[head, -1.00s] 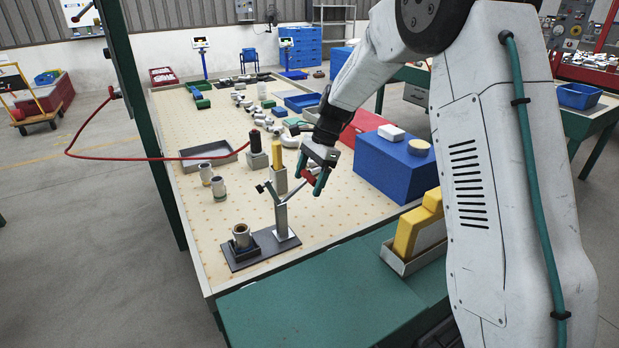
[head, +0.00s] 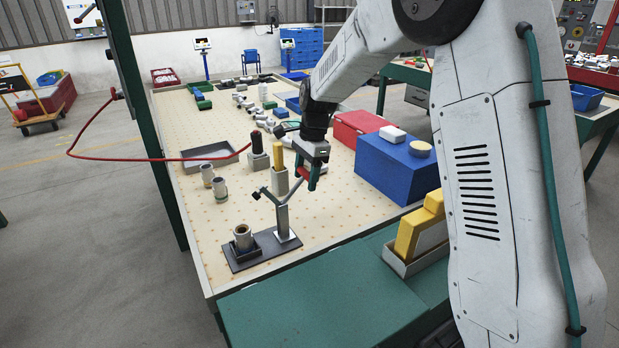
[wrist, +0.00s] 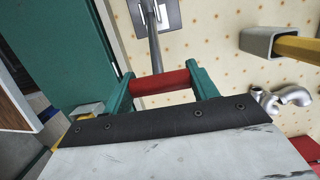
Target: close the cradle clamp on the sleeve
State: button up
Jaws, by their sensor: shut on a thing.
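The cradle clamp has a dark base plate (head: 238,264), an upright grey post (head: 281,222) and a pivoting lever (head: 290,189). The lever's black-tipped end (head: 256,195) stands above the sleeve, apart from it. The tan metal sleeve (head: 243,233) stands upright in the dark cradle (head: 243,246) on the plate. My gripper (head: 309,174) is at the lever's raised handle end, right of the post. In the wrist view, my gripper's teal fingers (wrist: 161,78) are shut on the red handle (wrist: 160,81), with the grey lever rod (wrist: 154,45) running away from it. The sleeve is not visible there.
Two loose sleeves (head: 213,184) stand left on the table, near a grey tray (head: 185,158). A yellow bar in a grey holder (head: 280,183) stands just behind the clamp. A blue box (head: 385,175) stands right of my gripper.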

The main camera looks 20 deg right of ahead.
aim_at(270, 193)
jog(key=a+h, duration=0.1)
jog(key=a+r+h, duration=0.2)
jog(key=shift+s+a+r+t+h, duration=0.1)
jog(key=shift+s+t+h, duration=0.15)
jog(key=shift+t+h, duration=0.15)
jog(key=h, duration=0.1)
jog(key=a, duration=0.1)
jog(key=a+h, duration=0.1)
jog(key=shift+s+a+r+t+h, duration=0.2)
jog(key=shift+s+r+t+h, duration=0.1)
jog(key=shift+r, duration=0.1)
jog(key=a+h, duration=0.3)
jog(key=shift+s+a+t, duration=0.1)
jog(key=shift+s+t, duration=0.2)
jog(key=shift+s+a, duration=0.1)
jog(key=shift+a, duration=0.5)
jog(key=shift+f, duration=0.1)
jog(key=o, duration=1.4)
jog(key=shift+a, duration=0.1)
